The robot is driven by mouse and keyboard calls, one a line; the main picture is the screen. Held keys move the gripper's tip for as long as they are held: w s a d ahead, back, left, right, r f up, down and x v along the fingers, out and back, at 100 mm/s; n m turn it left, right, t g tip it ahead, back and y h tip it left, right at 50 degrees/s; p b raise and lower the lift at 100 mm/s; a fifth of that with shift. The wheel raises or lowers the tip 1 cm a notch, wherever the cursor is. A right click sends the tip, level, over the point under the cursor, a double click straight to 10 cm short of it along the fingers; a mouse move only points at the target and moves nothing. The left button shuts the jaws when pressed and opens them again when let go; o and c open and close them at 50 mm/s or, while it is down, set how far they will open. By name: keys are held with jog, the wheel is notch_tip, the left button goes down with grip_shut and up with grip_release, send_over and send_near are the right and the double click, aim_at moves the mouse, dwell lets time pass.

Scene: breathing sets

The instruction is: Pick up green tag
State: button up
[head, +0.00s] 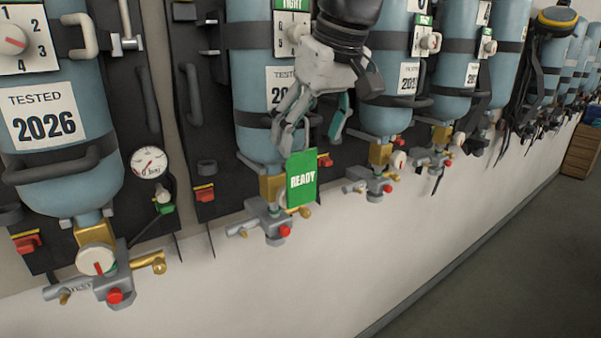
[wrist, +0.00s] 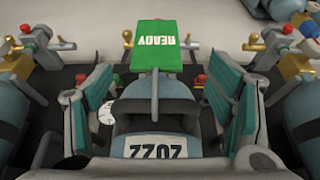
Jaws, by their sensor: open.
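The green tag (head: 301,179), marked READY, hangs at the valve under the second cylinder from the left in the head view. In the wrist view the green tag (wrist: 158,46) shows upside down at the top centre, beyond the fingertips. My gripper (head: 312,125) is open and empty, just above the tag in the head view. In the wrist view my gripper (wrist: 165,95) has its teal finger pads wide apart, one on each side of the picture's middle. The tag is not between the pads' inner faces, and I see no contact. What holds the tag is hidden.
Blue cylinders (head: 395,118) stand in a row on dark backplates along a white wall (head: 300,285). Brass and grey valves with red knobs (head: 284,231) stick out beneath them. A gauge (head: 149,162) sits at left. Open floor (head: 500,260) lies at right.

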aim_at(303, 170)
jog(key=shift+d+p+x, duration=0.15)
jog(key=shift+p+x, duration=0.15)
jog(key=shift+x, duration=1.1)
jog(key=shift+d+p+x, duration=0.1)
jog(key=shift+p+x, duration=0.15)
jog(key=shift+x, duration=1.15)
jog(key=c, duration=1)
